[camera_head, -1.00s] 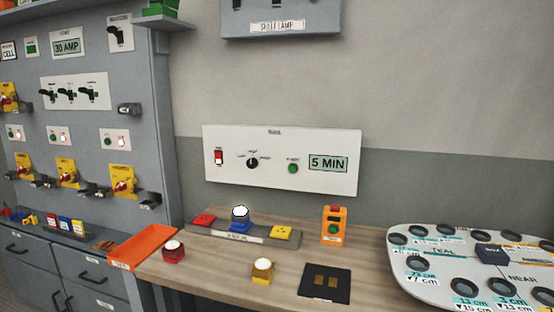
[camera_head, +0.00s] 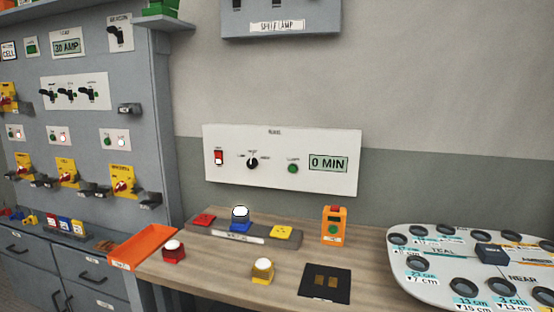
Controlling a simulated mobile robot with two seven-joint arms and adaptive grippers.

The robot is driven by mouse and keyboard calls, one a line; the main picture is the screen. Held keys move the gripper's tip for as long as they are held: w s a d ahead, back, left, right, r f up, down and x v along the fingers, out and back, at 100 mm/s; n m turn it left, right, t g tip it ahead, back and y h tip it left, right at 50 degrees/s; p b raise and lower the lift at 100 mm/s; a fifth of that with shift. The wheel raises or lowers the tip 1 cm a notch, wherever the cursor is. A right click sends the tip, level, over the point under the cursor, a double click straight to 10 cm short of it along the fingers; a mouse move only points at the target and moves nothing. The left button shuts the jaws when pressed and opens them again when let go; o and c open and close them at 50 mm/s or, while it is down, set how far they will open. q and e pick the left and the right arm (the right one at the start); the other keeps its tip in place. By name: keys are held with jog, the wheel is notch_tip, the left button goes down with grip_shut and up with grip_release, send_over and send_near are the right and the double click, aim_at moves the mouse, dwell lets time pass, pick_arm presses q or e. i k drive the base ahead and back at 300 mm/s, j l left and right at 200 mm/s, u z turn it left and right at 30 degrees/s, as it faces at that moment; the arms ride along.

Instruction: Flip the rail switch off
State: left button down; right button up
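A white panel (camera_head: 300,185) is mounted on the wall behind the bench. Its heading is too small to read surely, so I cannot tell if it is the rail panel. At its left is a small red and white rocker switch (camera_head: 219,157). A black rotary knob (camera_head: 252,163) and a green button (camera_head: 293,168) sit to its right. The panel's display (camera_head: 328,163) reads "0 MIN". Neither of my grippers shows in the head view.
A wooden bench (camera_head: 215,275) stands below, with an orange tray (camera_head: 143,246), red button box (camera_head: 173,252), yellow button box (camera_head: 262,270), orange box (camera_head: 334,225) and black pad (camera_head: 325,284). A white board with round holes (camera_head: 425,283) is at right. A grey switch cabinet (camera_head: 85,115) is at left.

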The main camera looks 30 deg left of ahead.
aim_at(217, 154)
jog(key=u, duration=1.35)
jog(key=i+j+z, duration=0.1)
jog(key=j, duration=0.7)
jog(key=i+j+z, duration=0.15)
jog(key=j, duration=0.7)
jog(key=j+z, duration=0.1)
jog(key=j, duration=0.75)
